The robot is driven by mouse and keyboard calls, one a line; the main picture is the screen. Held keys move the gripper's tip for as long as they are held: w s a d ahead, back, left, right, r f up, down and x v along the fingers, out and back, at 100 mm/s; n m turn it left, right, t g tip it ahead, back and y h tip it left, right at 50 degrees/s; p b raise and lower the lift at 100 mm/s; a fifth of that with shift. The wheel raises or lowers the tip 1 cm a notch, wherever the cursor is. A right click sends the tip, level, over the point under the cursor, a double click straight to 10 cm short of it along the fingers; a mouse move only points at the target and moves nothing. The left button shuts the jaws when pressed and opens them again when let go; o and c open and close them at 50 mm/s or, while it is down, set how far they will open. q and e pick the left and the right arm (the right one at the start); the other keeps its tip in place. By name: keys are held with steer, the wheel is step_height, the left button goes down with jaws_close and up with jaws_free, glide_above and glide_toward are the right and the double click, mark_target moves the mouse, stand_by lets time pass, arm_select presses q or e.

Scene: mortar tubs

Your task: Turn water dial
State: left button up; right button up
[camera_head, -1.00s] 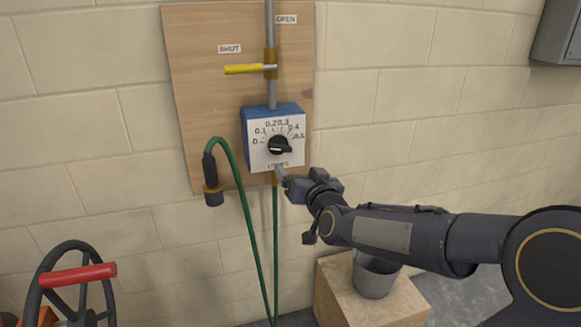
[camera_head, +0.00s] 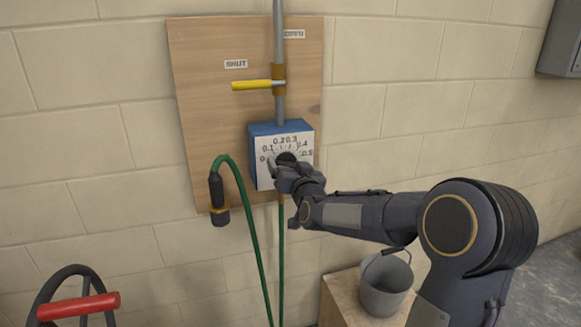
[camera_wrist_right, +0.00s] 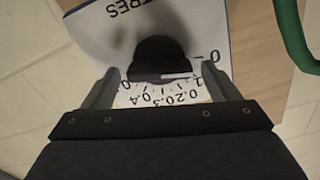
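The black water dial (camera_head: 287,158) sits on the white scale plate of a blue box (camera_head: 262,131) on the wall board. The scale runs from 0 to 0.5. My right gripper (camera_head: 281,170) is at the dial and covers part of it. In the right wrist view, the open right gripper (camera_wrist_right: 161,72) has one finger on each side of the dial (camera_wrist_right: 160,50), with a small gap showing on both sides. A pale mark shows on the knob's edge; its exact reading is unclear. My left gripper is out of view.
A yellow-handled valve lever (camera_head: 252,85) is above the box, its handle towards the SHUT label (camera_head: 236,64). A green hose (camera_head: 245,208) hangs at the left. A grey bucket (camera_head: 385,285) stands on a block below my right arm. A red-handled wheel (camera_head: 78,307) is at lower left.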

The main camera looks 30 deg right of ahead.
steer(key=c, duration=1)
steer(key=shift+o, duration=0.2)
steer(key=shift+s+d+f+m+b, duration=0.1)
steer(key=shift+f+m+b, duration=0.05)
steer(key=shift+m+b, duration=2.55)
steer(key=shift+w+d+f+m+b, duration=0.1)
steer(key=shift+m+b, duration=1.95)
steer(key=shift+m, duration=1.2)
steer(key=shift+s+f+m+b, duration=0.1)
steer(key=shift+f+m+b, duration=0.05)
steer(key=shift+m+b, duration=2.55)
steer(key=shift+m, duration=0.45)
steer(key=o, duration=1)
